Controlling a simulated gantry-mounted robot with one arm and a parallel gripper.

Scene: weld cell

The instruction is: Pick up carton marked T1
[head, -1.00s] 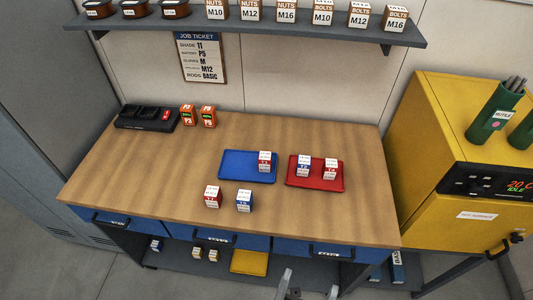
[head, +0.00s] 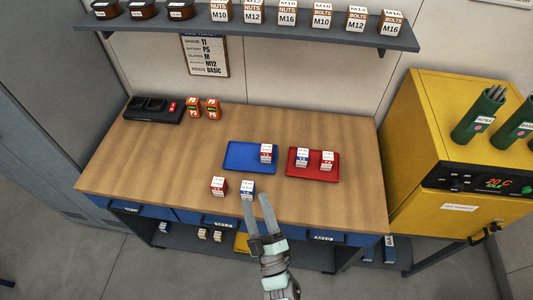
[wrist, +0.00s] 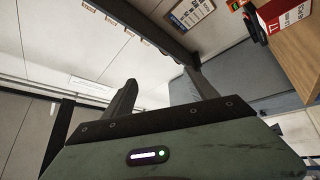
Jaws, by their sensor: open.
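A red-and-white carton (head: 218,187) stands upright near the table's front edge. In the wrist view a red-and-white carton (wrist: 285,15) at the top right shows a mark that seems to read T1; it looks like this front one. Another red-and-white carton (head: 266,153) stands on the blue tray (head: 238,156); its mark is too small to read for sure. My gripper (head: 257,199) is open and empty, at the table's front edge in the head view, right of the front red carton. Its spread fingers (wrist: 160,78) hold nothing in the wrist view.
A blue-and-white carton (head: 247,190) stands close beside my fingertips in the head view. A red tray (head: 315,171) holds two cartons. A charger (head: 153,110) and orange batteries (head: 203,108) stand at back left. The table's left middle is clear.

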